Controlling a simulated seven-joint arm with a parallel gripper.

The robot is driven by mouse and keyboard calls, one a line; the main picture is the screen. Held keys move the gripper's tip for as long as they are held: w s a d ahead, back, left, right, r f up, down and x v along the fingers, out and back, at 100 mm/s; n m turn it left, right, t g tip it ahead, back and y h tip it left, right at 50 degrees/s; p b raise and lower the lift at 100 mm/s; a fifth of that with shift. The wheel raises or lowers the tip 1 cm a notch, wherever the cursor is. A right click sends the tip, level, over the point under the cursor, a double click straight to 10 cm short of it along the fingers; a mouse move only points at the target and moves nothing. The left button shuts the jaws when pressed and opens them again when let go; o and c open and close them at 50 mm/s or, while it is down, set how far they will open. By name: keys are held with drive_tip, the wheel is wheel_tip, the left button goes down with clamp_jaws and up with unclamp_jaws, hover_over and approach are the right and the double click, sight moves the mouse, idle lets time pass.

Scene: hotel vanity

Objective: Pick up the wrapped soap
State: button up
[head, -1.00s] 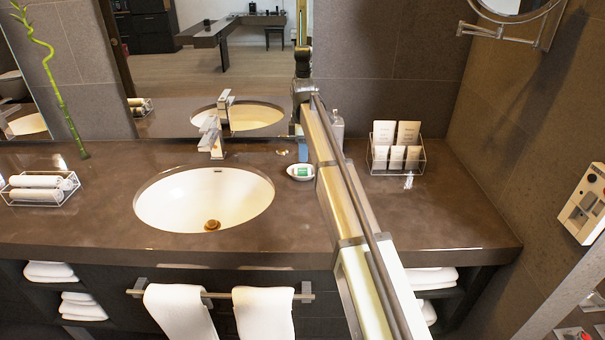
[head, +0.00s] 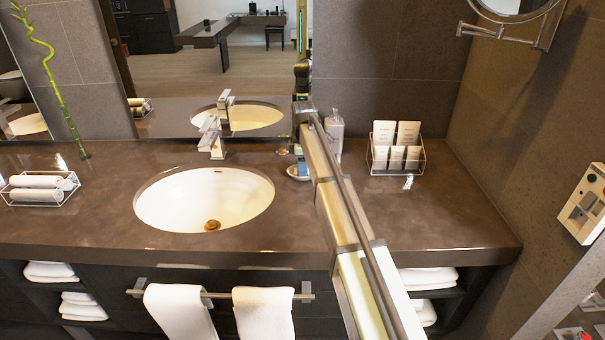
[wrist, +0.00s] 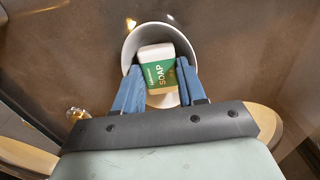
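The wrapped soap (wrist: 158,67) is white with a green label reading "SOAP". It rests in a small round white dish (wrist: 131,48); the dish also shows on the counter right of the sink in the head view (head: 297,177). My gripper (wrist: 159,69) is open, with its blue fingers on either side of the soap and reaching over the dish. Small gaps seem to lie between fingers and soap; contact cannot be told. In the head view my gripper (head: 301,167) is at the dish and hides most of the soap.
The sink (head: 205,200) and its faucet (head: 211,137) are left of the dish. A bottle (head: 335,132) stands behind my arm. A clear rack of cards (head: 397,158) is to the right. A tray of rolled towels (head: 38,188) sits far left. The right counter front is clear.

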drive_tip(key=c, duration=0.5)
